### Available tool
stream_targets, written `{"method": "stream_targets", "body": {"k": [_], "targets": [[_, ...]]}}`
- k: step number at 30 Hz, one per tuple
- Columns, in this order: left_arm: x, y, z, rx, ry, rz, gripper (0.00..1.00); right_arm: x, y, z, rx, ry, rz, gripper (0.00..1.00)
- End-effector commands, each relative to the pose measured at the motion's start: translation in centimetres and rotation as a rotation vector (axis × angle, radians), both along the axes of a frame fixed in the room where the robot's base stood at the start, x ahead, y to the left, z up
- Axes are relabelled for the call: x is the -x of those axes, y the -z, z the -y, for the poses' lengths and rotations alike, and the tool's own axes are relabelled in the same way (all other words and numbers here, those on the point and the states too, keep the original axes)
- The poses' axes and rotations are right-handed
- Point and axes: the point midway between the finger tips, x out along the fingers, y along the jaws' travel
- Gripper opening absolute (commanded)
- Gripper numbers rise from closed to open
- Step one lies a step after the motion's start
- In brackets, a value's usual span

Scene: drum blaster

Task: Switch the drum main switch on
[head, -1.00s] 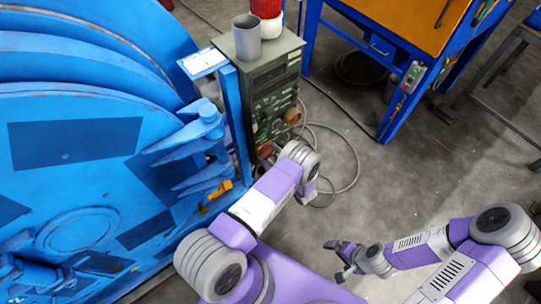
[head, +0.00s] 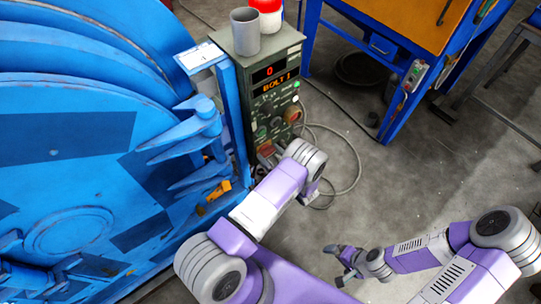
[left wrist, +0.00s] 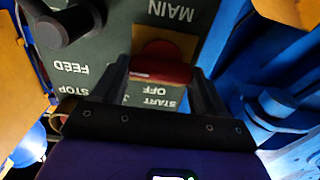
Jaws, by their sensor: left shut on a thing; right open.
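The green control box (head: 272,45) stands beside the large blue drum blaster (head: 75,150). Its display (head: 275,78) is lit with "0" and "BOLT!", and a few small lights glow on the panel. The main switch (left wrist: 163,73) has a red handle on an orange backing, near upside-down MAIN, START and OFF lettering; part of it shows in the head view (head: 267,149). My left gripper (left wrist: 160,70) is shut on the red handle, a finger on each side; my arm hides it in the head view. My right gripper (head: 338,264) is open and empty above the floor.
A grey cup (head: 245,32) and a red-and-white beacon (head: 266,14) stand on the control box. A blue post (head: 232,115) is close on its left. Cables (head: 350,165) lie on the floor. A blue-framed orange cabinet (head: 410,40) stands behind. The floor at right is mostly clear.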

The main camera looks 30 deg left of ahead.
Motion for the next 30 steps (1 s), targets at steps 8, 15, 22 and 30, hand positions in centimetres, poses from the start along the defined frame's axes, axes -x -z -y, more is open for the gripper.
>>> {"method": "stream_targets", "body": {"k": [8,15,22,30], "targets": [[-0.06,-0.15,-0.25,-0.012,-0.002,-0.016,0.42,-0.01,0.08,0.0,0.0,0.0,0.0,1.0],[-0.05,-0.16,-0.26,-0.013,-0.002,-0.015,0.77,0.0,0.07,-0.01,0.0,0.0,0.0,1.0],[-0.04,-0.1,-0.15,-0.01,-0.001,-0.015,0.98,-0.01,0.07,0.0,0.0,0.0,0.0,1.0],[0.18,-0.07,0.56,-0.007,0.002,-0.016,0.98,0.0,-0.09,0.0,0.0,0.0,0.0,1.0]]}}
